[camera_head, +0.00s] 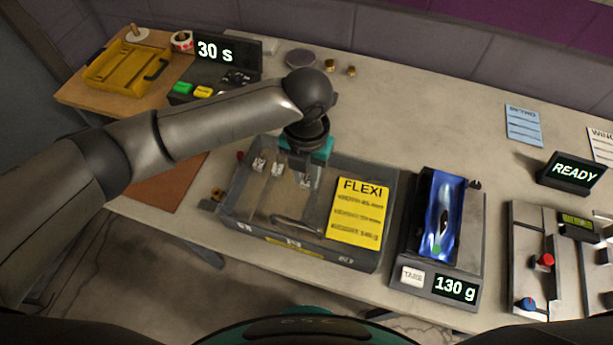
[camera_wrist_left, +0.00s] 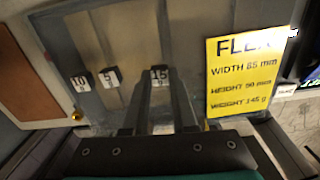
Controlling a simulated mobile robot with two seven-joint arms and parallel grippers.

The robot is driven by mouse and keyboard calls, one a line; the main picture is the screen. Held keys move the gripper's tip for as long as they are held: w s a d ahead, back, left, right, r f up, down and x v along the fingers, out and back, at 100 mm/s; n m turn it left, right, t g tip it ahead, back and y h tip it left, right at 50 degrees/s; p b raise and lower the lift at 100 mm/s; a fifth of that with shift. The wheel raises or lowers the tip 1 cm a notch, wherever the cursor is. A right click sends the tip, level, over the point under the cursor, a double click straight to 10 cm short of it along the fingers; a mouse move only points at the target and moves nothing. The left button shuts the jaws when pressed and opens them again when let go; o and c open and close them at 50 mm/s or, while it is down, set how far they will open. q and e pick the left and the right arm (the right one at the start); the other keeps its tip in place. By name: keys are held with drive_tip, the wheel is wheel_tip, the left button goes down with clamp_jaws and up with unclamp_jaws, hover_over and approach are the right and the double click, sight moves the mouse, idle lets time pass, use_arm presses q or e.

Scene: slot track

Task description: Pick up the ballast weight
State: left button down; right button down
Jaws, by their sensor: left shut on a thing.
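My left gripper (camera_head: 305,172) reaches down into a grey open tray. It is shut on a small white block marked 15 g (camera_wrist_left: 160,74), which sits between its fingertips in the left wrist view. The same block (camera_head: 306,181) shows just under the gripper in the head view. Two similar weights, marked 10 g (camera_wrist_left: 80,83) and 5 g (camera_wrist_left: 110,78), stand to its left, apart from the fingers. Whether the held block touches the tray floor I cannot tell. My right gripper is not in view.
The tray (camera_head: 290,247) bears a yellow FLEXI card (camera_head: 358,212). To its right a blue car body (camera_head: 440,215) lies on a scale reading 130 g (camera_head: 455,288). A yellow tray (camera_head: 125,65) and a 30 s timer (camera_head: 215,52) stand at the back left. The back middle is mostly clear.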

sight(306, 179)
use_arm(q)
wheel_tip(306, 179, up, 20)
drive_tip(key=p, duration=0.2)
